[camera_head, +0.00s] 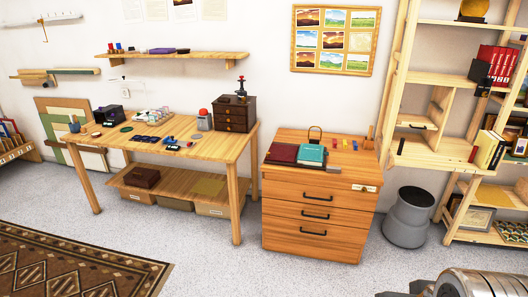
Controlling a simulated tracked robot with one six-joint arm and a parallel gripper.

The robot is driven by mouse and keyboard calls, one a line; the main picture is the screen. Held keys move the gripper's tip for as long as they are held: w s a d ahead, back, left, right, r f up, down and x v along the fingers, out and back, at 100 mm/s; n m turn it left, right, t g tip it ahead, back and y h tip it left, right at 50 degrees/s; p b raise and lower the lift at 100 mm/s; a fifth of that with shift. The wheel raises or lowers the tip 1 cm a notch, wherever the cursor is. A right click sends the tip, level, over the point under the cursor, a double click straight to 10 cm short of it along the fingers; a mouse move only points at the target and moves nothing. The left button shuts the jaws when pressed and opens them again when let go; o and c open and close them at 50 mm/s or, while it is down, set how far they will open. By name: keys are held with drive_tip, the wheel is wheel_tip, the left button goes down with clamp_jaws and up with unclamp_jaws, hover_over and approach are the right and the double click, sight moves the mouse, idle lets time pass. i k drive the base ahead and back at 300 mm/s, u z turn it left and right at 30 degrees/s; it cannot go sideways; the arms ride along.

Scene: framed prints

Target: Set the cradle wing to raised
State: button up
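No part is clearly recognisable as a cradle wing. On top of the wooden drawer cabinet (313,222), a red book-like item (283,153) and a teal book-like item (312,155) lie side by side, slightly tilted. A dark edge shows under them, possibly a cradle, but I cannot tell its wing or its position. My gripper's fingers cannot be made out in this view.
A wooden workbench (190,140) with small items stands left of the cabinet. A grey bin (408,216) stands to its right, before wooden shelves (433,163). A patterned rug (60,262) lies at lower left. The speckled floor (215,270) before the cabinet is clear.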

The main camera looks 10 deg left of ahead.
sight(276, 153)
drive_tip(key=u, duration=0.35)
drive_tip(key=i, duration=0.45)
drive_tip(key=u, duration=0.7)
drive_tip(key=i, duration=0.6)
drive_tip(key=u, duration=0.65)
drive_tip(key=i, duration=1.8)
drive_tip(key=z, duration=0.75)
drive_tip(key=i, duration=0.6)
drive_tip(key=z, duration=0.6)
drive_tip(key=i, duration=0.4)
drive_tip(key=z, duration=0.25)
